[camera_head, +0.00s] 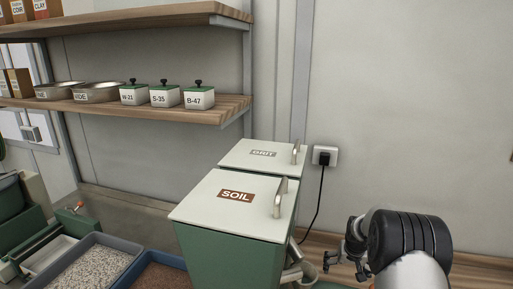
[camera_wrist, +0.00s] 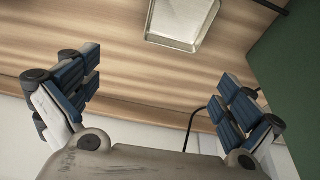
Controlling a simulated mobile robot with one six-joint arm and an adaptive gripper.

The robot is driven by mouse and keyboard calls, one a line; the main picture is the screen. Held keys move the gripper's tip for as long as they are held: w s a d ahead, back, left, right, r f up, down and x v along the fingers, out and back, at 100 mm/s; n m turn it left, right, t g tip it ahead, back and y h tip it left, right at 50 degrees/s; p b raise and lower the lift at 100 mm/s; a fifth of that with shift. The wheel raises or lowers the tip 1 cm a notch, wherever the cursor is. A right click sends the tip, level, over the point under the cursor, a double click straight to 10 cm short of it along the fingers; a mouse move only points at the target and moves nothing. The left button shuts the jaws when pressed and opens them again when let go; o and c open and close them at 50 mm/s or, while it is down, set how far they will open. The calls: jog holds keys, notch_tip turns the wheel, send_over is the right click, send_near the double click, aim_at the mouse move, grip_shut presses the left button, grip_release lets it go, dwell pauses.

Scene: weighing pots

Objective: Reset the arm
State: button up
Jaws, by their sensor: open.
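My gripper (camera_wrist: 162,95) shows in the wrist view with its two blue-padded fingers spread wide. It is open, and nothing is between the fingers. In the head view my gripper (camera_head: 345,262) is at the lower right, partly hidden by my own wrist. It is to the right of the green bin with the white lid marked SOIL (camera_head: 228,204). Behind that bin is another lidded bin marked GRIT (camera_head: 262,156).
A wooden shelf (camera_head: 190,110) holds several small labelled pots and two metal pans. Trays of loose material (camera_head: 90,268) lie at the lower left. A socket (camera_head: 325,155) with a black cable is on the wall. A metal tray (camera_wrist: 182,22) lies on wood in the wrist view.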

jog(key=s+a+r+n, duration=0.1)
jog(key=s+a+r, duration=0.4)
jog(key=r, duration=0.4)
jog(key=s+a+r, duration=0.2)
jog(key=s+r, duration=0.4)
jog(key=r, duration=0.2)
jog(key=s+a+r+n, duration=0.1)
jog(key=s+a+r, duration=0.4)
jog(key=r, duration=0.4)
jog(key=s+a+r, duration=0.1)
jog(key=s+a, duration=0.1)
jog(key=s, duration=1)
jog(key=s+a+r+n+t, duration=0.1)
jog(key=s+a, duration=0.1)
jog(key=s, duration=1.1)
jog(key=shift+a+y, duration=0.2)
jog(key=shift+y, duration=0.2)
jog(key=shift+c, duration=0.2)
